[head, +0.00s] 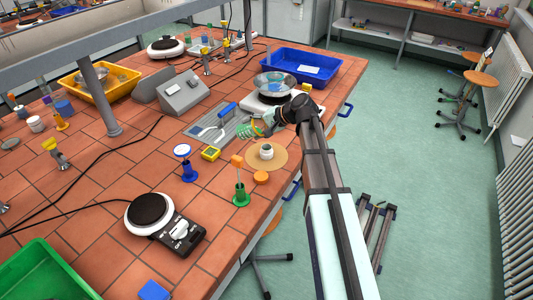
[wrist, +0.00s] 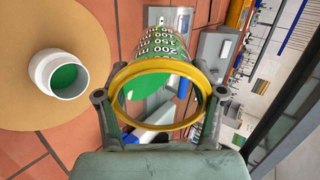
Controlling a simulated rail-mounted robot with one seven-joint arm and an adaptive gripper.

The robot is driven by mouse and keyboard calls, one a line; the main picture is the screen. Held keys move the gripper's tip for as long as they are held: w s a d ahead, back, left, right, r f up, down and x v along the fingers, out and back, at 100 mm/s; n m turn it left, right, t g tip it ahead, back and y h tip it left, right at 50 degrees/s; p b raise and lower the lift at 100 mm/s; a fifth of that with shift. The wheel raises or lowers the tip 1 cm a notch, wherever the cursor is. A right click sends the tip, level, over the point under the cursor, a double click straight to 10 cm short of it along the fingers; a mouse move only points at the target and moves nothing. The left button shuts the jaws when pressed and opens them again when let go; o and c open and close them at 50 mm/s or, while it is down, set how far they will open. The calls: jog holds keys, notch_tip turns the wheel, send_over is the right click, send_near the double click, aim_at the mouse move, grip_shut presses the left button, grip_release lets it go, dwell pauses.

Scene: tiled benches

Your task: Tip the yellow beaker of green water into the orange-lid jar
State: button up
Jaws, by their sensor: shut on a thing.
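My gripper (head: 268,123) is shut on the yellow-rimmed beaker (head: 243,131), above the bench. In the wrist view the beaker's yellow rim (wrist: 118,100) sits between the fingers, with a printed scale and green water visible inside. The beaker looks strongly tilted. The white jar (head: 266,151) stands open and upright on a round tan mat (head: 280,165), just below and in front of the gripper. In the wrist view the jar (wrist: 38,72) is left of the beaker, apart from it, and has green inside. A loose orange lid (head: 261,177) lies beside the mat.
A green-based stand (head: 240,197), a blue-based stand (head: 188,170) and a yellow timer-like box (head: 210,154) are close to the mat. The bench edge is close on the right.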

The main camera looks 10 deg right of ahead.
jog(key=shift+f+y+b, duration=0.15)
jog(key=shift+y+b, duration=0.25)
jog(key=shift+b, duration=0.4)
dwell(3.2)
jog(key=shift+r+h+p, duration=0.3)
jog(key=shift+r+p, duration=0.05)
jog(key=shift+p, duration=0.5)
jog(key=shift+f, duration=0.2)
jog(key=shift+w+r+h+p, duration=0.1)
jog(key=shift+r+h+p, duration=0.35)
jog(key=shift+p, duration=0.65)
jog(key=shift+a+g+h+p, duration=0.1)
jog(key=shift+g+h+p, duration=0.35)
jog(key=shift+p, duration=0.3)
jog(key=shift+f, duration=0.25)
